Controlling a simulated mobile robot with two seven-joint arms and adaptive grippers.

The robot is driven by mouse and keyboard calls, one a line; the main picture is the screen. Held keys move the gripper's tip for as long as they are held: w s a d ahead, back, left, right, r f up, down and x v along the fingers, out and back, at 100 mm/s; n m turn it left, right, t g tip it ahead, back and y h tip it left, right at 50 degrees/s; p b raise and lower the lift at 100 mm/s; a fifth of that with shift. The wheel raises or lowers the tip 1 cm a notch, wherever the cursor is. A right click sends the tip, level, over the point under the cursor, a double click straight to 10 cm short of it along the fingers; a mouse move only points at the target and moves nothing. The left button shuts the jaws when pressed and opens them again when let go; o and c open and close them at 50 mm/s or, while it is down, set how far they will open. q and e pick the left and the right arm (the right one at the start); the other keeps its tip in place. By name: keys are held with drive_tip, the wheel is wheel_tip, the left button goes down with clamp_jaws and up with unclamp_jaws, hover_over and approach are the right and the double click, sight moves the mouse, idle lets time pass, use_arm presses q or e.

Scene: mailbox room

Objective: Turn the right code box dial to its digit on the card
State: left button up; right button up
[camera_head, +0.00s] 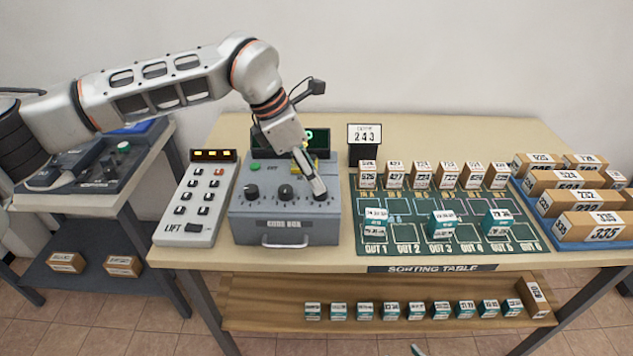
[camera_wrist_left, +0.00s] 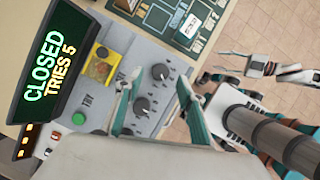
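The grey code box (camera_head: 284,225) stands on the table with a row of black dials on its sloped face. The left dial (camera_head: 252,191) and middle dial (camera_head: 285,192) are visible in the head view; my left gripper (camera_head: 318,188) covers the right dial there. In the left wrist view the right dial (camera_wrist_left: 160,72) appears between my open fingertips, and the middle dial (camera_wrist_left: 142,106) is below it. Contact cannot be told. The box display (camera_wrist_left: 46,68) reads CLOSED, TRIES 5. The card (camera_head: 365,135) reads 243. Part of my right arm seems to show in the wrist view, its fingers unclear.
The LIFT panel (camera_head: 197,202) stands left of the code box. The green sorting mat (camera_head: 400,237) with small boxes lies to the right, beside a blue tray (camera_head: 559,233) of larger boxes. A lower shelf (camera_head: 265,312) holds several small boxes.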

use_arm(q)
drive_tip(key=v, duration=0.8)
drive_tip(key=shift+a+r, duration=0.1)
drive_tip(key=shift+r, duration=0.05)
